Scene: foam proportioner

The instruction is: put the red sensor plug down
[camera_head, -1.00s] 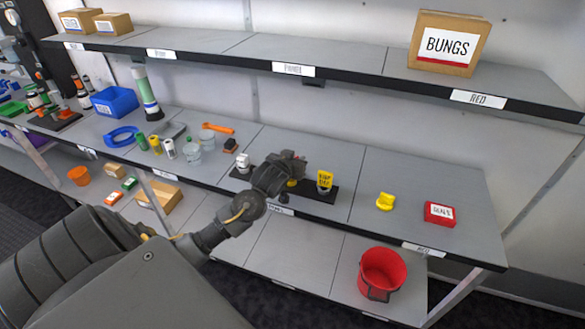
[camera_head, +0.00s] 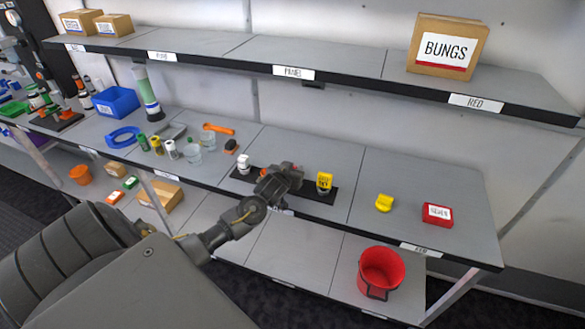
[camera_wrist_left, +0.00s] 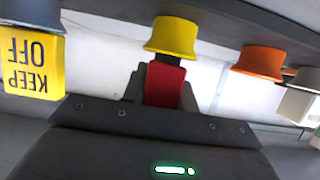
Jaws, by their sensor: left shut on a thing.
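My left gripper (camera_head: 284,177) is over the dark strip (camera_head: 313,192) on the middle shelf. In the wrist view, which looks upside down, it is shut on the red sensor plug (camera_wrist_left: 164,84). The plug's black end meets the rim of a yellow cup (camera_wrist_left: 174,36) on the strip; I cannot tell whether it is inside. The gripper hides most of this in the head view. A yellow KEEP OFF tag (camera_wrist_left: 31,66) sits at a grey cup on one side. An orange cup (camera_wrist_left: 259,62) is on the other side. My right gripper is not in view.
A white block (camera_head: 243,162) stands at the strip's left end. A yellow item (camera_head: 384,203) and a red box (camera_head: 437,215) lie to the right, with bare shelf around them. A red bucket (camera_head: 368,276) is on the lower shelf. The upper shelf (camera_head: 345,57) overhangs behind.

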